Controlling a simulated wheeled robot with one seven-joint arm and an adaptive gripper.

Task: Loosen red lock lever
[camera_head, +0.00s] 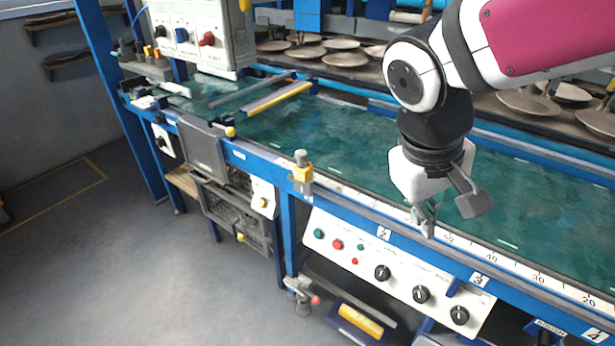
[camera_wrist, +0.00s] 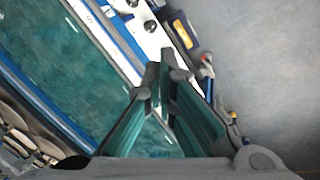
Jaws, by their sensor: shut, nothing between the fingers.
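A small lever with a red end (camera_head: 315,299) sits low on the front of the bench, beside a metal clamp fitting below the table edge. In the wrist view its red end (camera_wrist: 206,60) shows small, beyond and right of my fingertips. It looks like the red lock lever. My gripper (camera_head: 427,225) hangs over the bench's front edge, above and right of the lever and well apart from it. Its fingers (camera_wrist: 161,78) are shut with nothing between them.
A white control panel (camera_head: 399,276) with knobs and buttons fronts the bench. A yellow-topped post (camera_head: 302,172) stands on the edge. A yellow and dark box (camera_head: 360,320) lies below. Crates (camera_head: 230,212) hang at left. The floor (camera_head: 150,270) in front is clear.

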